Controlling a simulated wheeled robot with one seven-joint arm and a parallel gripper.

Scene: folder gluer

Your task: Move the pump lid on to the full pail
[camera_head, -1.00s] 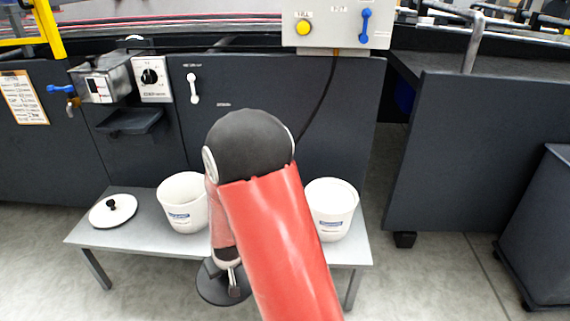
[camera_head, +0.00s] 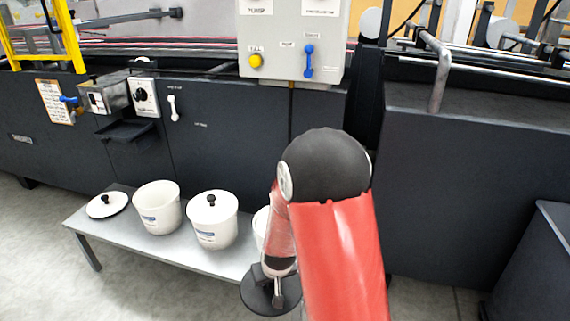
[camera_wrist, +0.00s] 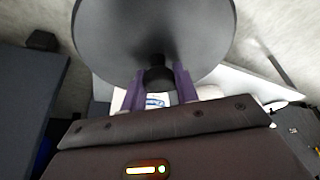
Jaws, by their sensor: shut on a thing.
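My gripper (camera_head: 278,284) is shut on the knob of a dark grey round lid (camera_head: 257,297), held in front of the bench's right part and clear of the pails. In the wrist view the purple fingers (camera_wrist: 158,82) grip the black knob, and the lid's disc (camera_wrist: 150,30) fills the upper middle. On the bench stand an open white pail (camera_head: 158,210) at left, a white pail (camera_head: 213,228) with a white black-knobbed lid on it in the middle, and a third white pail (camera_head: 261,226) at right, mostly hidden by my arm. I cannot tell the pails' contents.
A white lid (camera_head: 107,205) with a black knob lies at the left end of the grey bench (camera_head: 185,257). Behind stands the dark machine front with a control box (camera_head: 290,40). A dark cabinet (camera_head: 460,200) is at right. The floor left of the bench is clear.

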